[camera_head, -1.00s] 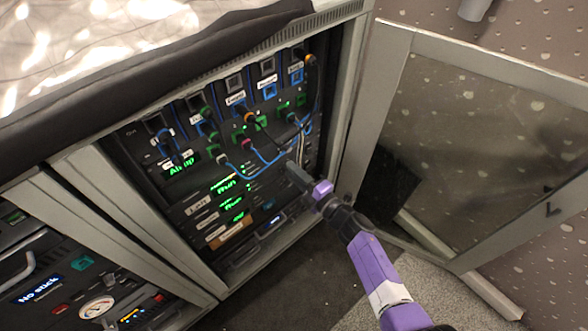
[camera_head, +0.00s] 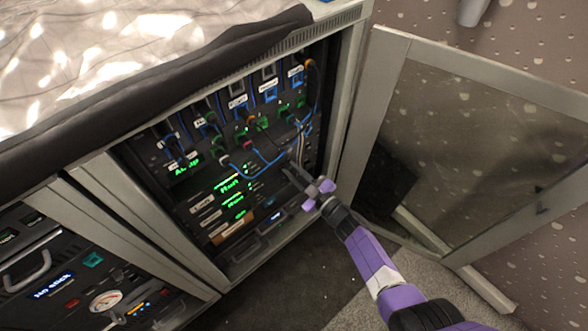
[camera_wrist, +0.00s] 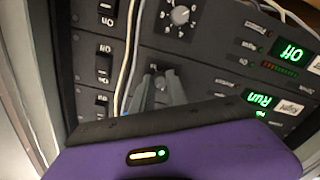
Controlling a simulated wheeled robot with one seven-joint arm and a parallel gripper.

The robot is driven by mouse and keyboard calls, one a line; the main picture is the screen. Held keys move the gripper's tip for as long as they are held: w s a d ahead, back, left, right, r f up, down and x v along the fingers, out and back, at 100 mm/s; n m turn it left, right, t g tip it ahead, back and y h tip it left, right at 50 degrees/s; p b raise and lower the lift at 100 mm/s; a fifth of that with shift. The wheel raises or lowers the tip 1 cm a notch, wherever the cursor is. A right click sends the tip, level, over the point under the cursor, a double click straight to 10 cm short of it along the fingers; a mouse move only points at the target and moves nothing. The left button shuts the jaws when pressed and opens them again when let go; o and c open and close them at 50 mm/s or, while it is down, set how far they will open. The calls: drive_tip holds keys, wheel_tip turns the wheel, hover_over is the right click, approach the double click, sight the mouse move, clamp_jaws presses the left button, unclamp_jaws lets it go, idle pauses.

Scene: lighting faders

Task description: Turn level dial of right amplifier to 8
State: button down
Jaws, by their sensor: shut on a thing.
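My gripper (camera_head: 297,178) reaches into the rack on the right side of its front. In the wrist view my gripper's dark fingers (camera_wrist: 160,88) are shut on a small dial (camera_wrist: 160,81) in a row with a green "Run" display (camera_wrist: 258,98). A small label that seems to read "Right" (camera_wrist: 289,107) sits beside that display. The fingers cover most of this dial, so its pointer and numbers cannot be read. Another dial with a ring of numbers (camera_wrist: 180,15) is uncovered in the row marked "Off" (camera_wrist: 288,53).
Light cables (camera_wrist: 128,60) hang close beside the fingers. Several rocker switches (camera_wrist: 104,65) line the panel edge. In the head view, blue cables (camera_head: 262,158) loop above my gripper, and the open cabinet door (camera_head: 455,150) stands to the right.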

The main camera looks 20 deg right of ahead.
drive_tip(key=m+p, duration=0.1)
drive_tip(key=m, duration=0.5)
drive_tip(key=shift+m, duration=0.3)
drive_tip(key=m+p, duration=0.1)
drive_tip(key=m, duration=0.5)
drive_tip(key=shift+s+a+f, duration=0.1)
idle(0.3)
drive_tip(key=c, duration=1.3)
unclamp_jaws()
drive_tip(key=p+v, duration=0.3)
drive_tip(key=v, duration=0.4)
drive_tip(key=shift+s, duration=0.3)
